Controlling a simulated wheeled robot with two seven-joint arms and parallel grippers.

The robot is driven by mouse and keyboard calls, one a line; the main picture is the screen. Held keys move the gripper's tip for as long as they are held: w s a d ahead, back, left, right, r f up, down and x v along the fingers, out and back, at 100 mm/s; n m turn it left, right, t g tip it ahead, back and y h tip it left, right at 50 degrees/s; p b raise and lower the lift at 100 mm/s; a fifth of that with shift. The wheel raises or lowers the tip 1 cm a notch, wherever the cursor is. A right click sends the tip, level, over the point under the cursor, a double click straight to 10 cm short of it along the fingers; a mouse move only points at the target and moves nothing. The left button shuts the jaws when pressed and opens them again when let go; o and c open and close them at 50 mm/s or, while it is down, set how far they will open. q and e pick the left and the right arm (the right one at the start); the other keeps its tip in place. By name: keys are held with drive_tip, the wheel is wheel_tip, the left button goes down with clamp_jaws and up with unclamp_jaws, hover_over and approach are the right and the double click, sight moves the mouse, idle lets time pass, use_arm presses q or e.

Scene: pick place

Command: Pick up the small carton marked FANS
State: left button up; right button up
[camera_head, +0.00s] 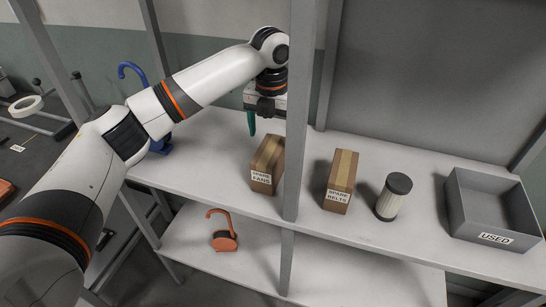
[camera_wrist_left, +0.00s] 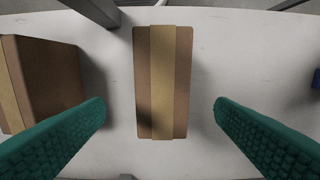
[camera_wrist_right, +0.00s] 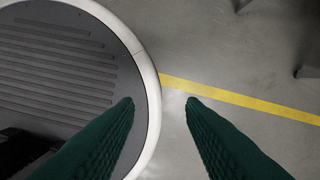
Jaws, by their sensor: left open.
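The small carton marked SPARE FANS (camera_head: 266,166) stands on the upper shelf, just left of the grey upright post, which hides part of its right side. In the left wrist view the same brown carton with a tan tape strip (camera_wrist_left: 163,85) lies centred between the fingers, farther from the camera than they are. My left gripper (camera_head: 266,130) is open and empty, above and behind the carton, partly hidden by the post. My right gripper (camera_wrist_right: 160,98) has a gap between its green fingers and nothing in it, over the floor.
A carton marked SPARE BELTS (camera_head: 340,182) stands right of the post (camera_head: 299,110). A dark-capped cylinder (camera_head: 393,197) and a grey bin marked USED (camera_head: 492,207) stand farther right. A blue hooked object (camera_head: 158,143) is at left; an orange one (camera_head: 223,238) is on the lower shelf.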

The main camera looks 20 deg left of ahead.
sight(271, 149)
use_arm(q)
drive_tip(key=f, duration=0.4)
drive_tip(key=shift+s+p, duration=0.35)
drive_tip(key=shift+s, duration=0.05)
drive_tip(key=shift+w+f, duration=0.1)
drive_tip(key=shift+f, duration=0.45)
wheel_tip(271, 149, down, 4)
drive_tip(key=shift+a+f+p, duration=0.15)
drive_tip(key=shift+p, duration=0.7)
drive_tip(key=shift+f, duration=0.25)
drive_tip(key=shift+r, duration=0.1)
drive_tip(key=c, duration=1.2)
use_arm(e)
drive_tip(key=shift+s+a+r, duration=0.2)
drive_tip(key=shift+s+r, duration=0.95)
drive_tip(key=shift+r, duration=0.1)
